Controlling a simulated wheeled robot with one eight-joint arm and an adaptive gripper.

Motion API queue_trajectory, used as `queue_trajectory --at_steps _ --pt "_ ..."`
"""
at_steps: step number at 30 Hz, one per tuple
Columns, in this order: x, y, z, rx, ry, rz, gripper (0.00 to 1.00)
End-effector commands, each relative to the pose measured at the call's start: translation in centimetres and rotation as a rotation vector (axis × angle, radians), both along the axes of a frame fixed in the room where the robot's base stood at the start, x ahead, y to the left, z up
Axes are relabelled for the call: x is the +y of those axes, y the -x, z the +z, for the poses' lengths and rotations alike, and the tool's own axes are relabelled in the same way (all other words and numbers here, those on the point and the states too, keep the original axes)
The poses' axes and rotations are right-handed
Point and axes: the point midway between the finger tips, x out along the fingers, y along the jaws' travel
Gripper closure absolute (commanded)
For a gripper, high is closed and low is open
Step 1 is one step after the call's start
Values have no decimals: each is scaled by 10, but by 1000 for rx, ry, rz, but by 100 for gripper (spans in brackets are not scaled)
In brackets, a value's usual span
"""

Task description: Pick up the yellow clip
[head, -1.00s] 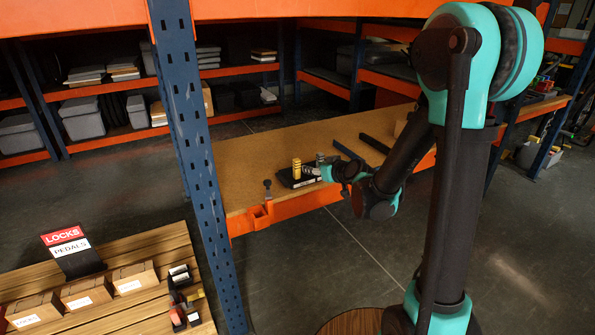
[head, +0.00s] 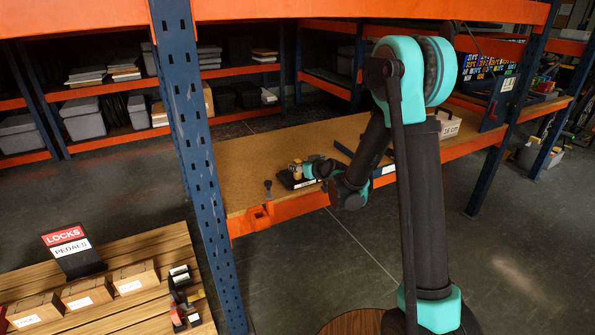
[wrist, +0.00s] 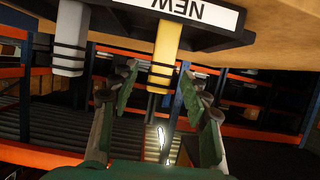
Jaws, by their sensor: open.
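The yellow clip (wrist: 167,55) stands on a black tray (wrist: 125,22) with a white label reading NEW. In the wrist view, which looks upside down, dark bands cross the clip. In the head view the clip (head: 296,168) is small and partly hidden by my gripper (head: 307,170). My gripper (wrist: 159,76) is open, with one finger on each side of the clip in the wrist view. I cannot tell whether either finger touches it. The tray (head: 288,182) sits near the front edge of the workbench.
A grey clip (wrist: 70,40) stands on the same tray, beside the yellow one. The workbench (head: 240,172) has an orange front edge. A dark bolt-like piece (head: 268,187) stands left of the tray. A blue rack post (head: 190,130) rises further left.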

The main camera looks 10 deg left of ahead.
Motion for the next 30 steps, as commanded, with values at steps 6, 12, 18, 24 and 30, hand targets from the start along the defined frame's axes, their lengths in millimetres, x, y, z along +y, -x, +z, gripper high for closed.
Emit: queue_trajectory --at_steps 6,12,18,24,30 --pt "5 -8 -4 0 0 0 53" --pt "5 -7 -4 0 0 0 60" --pt "5 -7 -4 0 0 0 84" --pt "5 -7 -4 0 0 0 100" --pt "5 -7 -4 0 0 0 100"
